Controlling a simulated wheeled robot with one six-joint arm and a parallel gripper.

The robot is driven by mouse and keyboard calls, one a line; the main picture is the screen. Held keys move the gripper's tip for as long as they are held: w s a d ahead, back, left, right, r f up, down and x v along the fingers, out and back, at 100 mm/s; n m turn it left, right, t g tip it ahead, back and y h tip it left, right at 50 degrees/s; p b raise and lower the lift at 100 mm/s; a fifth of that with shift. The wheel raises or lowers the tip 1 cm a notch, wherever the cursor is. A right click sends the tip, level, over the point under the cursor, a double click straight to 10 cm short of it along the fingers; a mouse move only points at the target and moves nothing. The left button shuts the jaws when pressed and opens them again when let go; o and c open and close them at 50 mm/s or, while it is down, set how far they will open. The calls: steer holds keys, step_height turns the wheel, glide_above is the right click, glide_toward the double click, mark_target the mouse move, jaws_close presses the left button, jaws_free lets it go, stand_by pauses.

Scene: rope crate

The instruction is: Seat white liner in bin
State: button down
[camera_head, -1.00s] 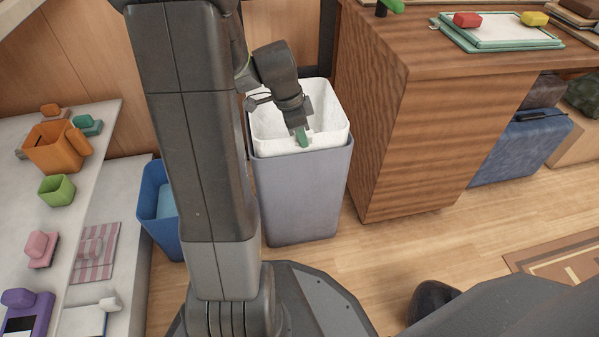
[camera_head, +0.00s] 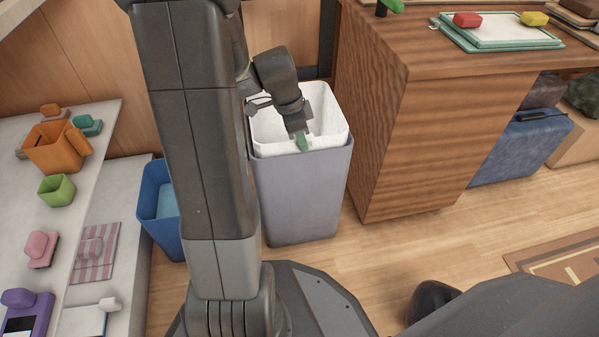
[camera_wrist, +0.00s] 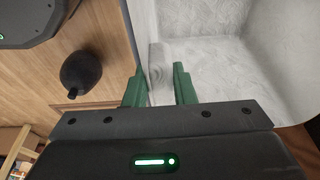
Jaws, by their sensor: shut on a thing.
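The white liner (camera_head: 328,122) sits inside the tall grey bin (camera_head: 302,195). Its front edge shows as a thin white band just above the bin's front rim, and its back wall stands higher. My gripper (camera_head: 302,141) is at the front edge of the liner, its green fingers pointing down, shut on the liner's wall. In the wrist view my gripper (camera_wrist: 158,84) has a green finger on each side of a small white part of the liner (camera_wrist: 225,60). The liner's bottom outside is hidden by the bin.
A blue bin (camera_head: 160,205) stands to the left, partly behind my arm. A wooden cabinet (camera_head: 385,150) stands close on the right. A pale shelf (camera_head: 110,150) with small coloured items is at far left. The floor in front of the cabinet is clear.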

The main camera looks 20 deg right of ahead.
steer(key=shift+f, duration=0.1)
steer(key=c, duration=1.1)
jaws_free()
steer(key=shift+s, duration=0.1)
steer(key=p+v, duration=0.6)
steer(key=v, duration=0.8)
steer(key=shift+f, duration=0.1)
steer(key=b+x, duration=0.6)
steer(key=x, duration=0.8)
steer(key=shift+r, duration=0.25)
